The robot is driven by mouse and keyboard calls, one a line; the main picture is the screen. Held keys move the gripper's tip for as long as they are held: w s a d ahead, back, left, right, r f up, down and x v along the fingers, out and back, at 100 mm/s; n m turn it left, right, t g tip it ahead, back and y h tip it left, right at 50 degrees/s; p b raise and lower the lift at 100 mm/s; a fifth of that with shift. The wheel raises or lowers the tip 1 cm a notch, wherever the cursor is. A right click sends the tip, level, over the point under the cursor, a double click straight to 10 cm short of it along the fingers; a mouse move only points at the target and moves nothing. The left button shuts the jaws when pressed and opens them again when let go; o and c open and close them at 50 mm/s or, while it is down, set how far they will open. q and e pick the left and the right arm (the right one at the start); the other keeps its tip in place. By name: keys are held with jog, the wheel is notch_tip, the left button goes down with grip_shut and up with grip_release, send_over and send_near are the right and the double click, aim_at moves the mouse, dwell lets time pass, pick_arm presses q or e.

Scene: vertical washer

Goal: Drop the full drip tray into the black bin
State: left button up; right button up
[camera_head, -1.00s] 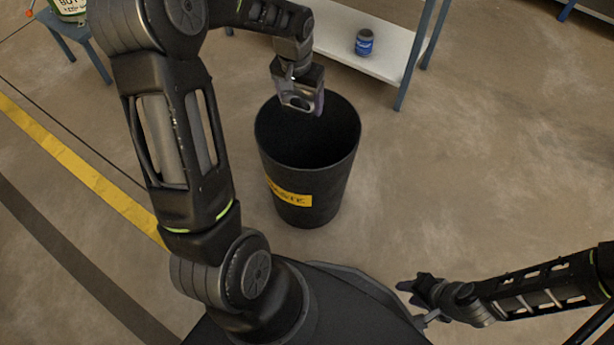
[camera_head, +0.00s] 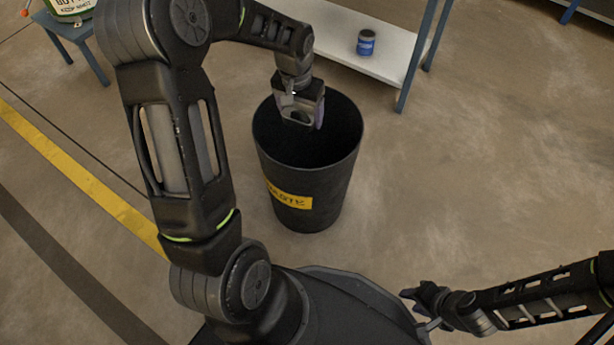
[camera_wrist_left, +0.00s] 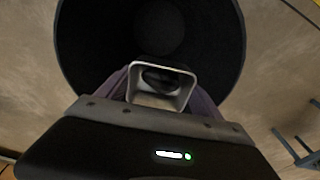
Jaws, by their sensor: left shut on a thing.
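The black bin (camera_head: 335,180) stands upright on the floor with a yellow label on its front. Its dark, round opening fills the top of the left wrist view (camera_wrist_left: 222,75). My left gripper (camera_head: 298,122) is over the bin's opening, toward its far side. It is shut on the drip tray, a small light grey rectangular cup with something dark inside (camera_wrist_left: 161,98). The tray sits between the purple finger pads in the left wrist view. In the head view the tray is mostly hidden by the gripper. My right gripper (camera_head: 415,297) is low at the right, away from the bin; its fingers are too small to judge.
A blue-legged table with a white lower shelf (camera_head: 370,55) stands behind the bin, with a small blue can (camera_head: 366,43) on the shelf. A blue stool (camera_head: 85,50) with a green-labelled container (camera_head: 72,8) is at upper left. The floor on the right is clear.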

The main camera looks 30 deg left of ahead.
pick_arm(q)
jog(key=o, duration=1.4)
jog(key=shift+c, duration=0.2)
notch_tip(320, 180, up, 8)
jog(key=s+p, duration=0.1)
jog(key=p, duration=0.2)
jog(key=shift+f, duration=0.15)
jog(key=shift+d, duration=0.1)
